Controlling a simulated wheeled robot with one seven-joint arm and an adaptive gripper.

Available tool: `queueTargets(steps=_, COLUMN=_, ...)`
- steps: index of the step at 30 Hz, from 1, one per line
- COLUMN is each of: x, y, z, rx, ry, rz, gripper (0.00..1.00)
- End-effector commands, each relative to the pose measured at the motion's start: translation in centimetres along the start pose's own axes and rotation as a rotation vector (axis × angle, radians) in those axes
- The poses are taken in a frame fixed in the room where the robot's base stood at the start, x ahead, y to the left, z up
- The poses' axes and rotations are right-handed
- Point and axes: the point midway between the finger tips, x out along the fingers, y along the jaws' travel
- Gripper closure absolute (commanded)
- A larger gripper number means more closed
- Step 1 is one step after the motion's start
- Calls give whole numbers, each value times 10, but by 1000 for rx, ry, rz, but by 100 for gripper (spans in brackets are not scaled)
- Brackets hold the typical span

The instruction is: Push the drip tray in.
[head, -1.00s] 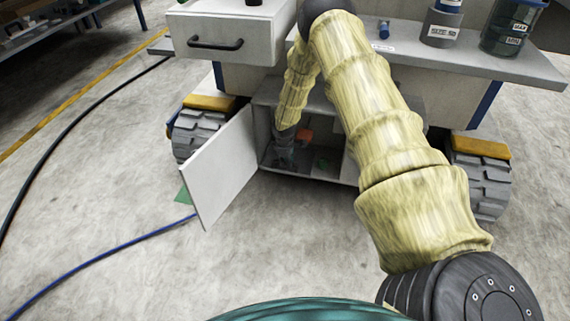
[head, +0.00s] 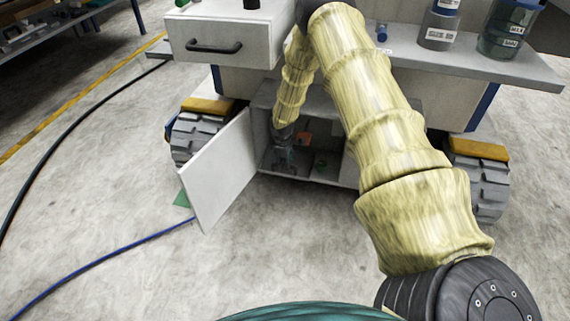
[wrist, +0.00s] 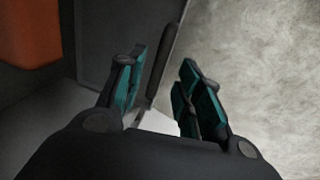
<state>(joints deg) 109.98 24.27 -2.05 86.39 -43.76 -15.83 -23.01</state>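I cannot make out a drip tray for certain in either view. My gripper (head: 283,160) is inside the open lower cabinet (head: 262,98) of the cart, near its left side and floor. In the wrist view its teal-padded fingers (wrist: 157,90) stand apart. A dark upright edge (wrist: 163,65) shows between and beyond the fingers, and a small pale surface (wrist: 155,121) lies lower between them. I cannot tell whether either touches a finger. An orange thing (head: 304,138) is in the cabinet behind my gripper.
The cabinet door (head: 220,172) hangs open to the left. Above it a drawer (head: 222,48) with a black handle juts out. Wheels (head: 482,182) flank the cabinet. A blue cable (head: 100,255) lies on the floor at left. The floor in front is clear.

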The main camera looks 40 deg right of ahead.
Motion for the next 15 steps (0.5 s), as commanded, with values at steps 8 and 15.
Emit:
queueTargets(steps=8, x=-43, y=1, z=0, rx=0, ry=1, rz=1, gripper=65)
queueTargets(steps=15, x=-75, y=0, z=0, rx=-1, ry=1, rz=1, gripper=65)
